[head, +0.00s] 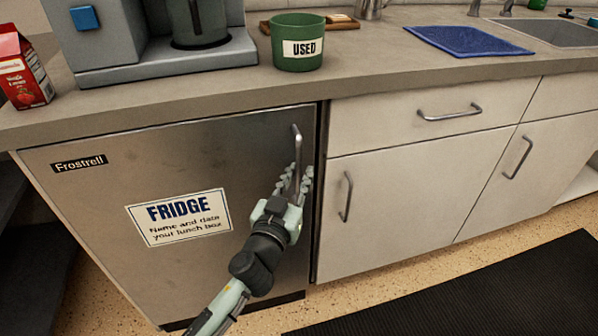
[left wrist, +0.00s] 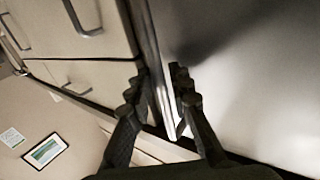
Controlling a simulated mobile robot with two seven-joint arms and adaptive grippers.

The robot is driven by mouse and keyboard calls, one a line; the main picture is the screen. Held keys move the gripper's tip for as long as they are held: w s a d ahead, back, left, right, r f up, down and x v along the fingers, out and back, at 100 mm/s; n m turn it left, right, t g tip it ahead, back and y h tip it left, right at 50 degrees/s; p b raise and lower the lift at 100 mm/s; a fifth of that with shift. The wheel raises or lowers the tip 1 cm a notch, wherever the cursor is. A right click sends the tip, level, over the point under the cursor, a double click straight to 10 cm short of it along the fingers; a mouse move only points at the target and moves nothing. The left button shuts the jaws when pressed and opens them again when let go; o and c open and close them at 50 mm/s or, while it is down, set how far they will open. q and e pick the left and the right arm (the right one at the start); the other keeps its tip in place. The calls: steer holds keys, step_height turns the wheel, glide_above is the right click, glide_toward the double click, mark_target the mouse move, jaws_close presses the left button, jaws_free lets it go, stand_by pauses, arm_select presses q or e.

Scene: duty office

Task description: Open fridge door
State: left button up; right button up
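The fridge (head: 100,215) is a steel undercounter unit with a "FRIDGE" sign (head: 180,217) on its door. The door looks closed, flush under the counter. Its upright metal bar handle (head: 297,138) is near the door's right edge. My left gripper (head: 298,178) is at the lower part of this handle, one finger on each side. In the left wrist view, the handle (left wrist: 164,80) runs between the fingers (left wrist: 159,78), which look closed on it. The fingers cover part of the handle. My right gripper is not in view.
White cabinets (head: 400,190) with bar handles stand right of the fridge. The counter (head: 385,62) above holds a coffee machine (head: 110,35), a green "USED" tub (head: 298,42) and a red carton (head: 22,70). A dark mat (head: 480,295) lies on the otherwise clear floor in front.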

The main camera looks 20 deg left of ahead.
arm_select(q)
steer(key=shift+w, duration=0.15)
jaws_close()
stand_by(0.4)
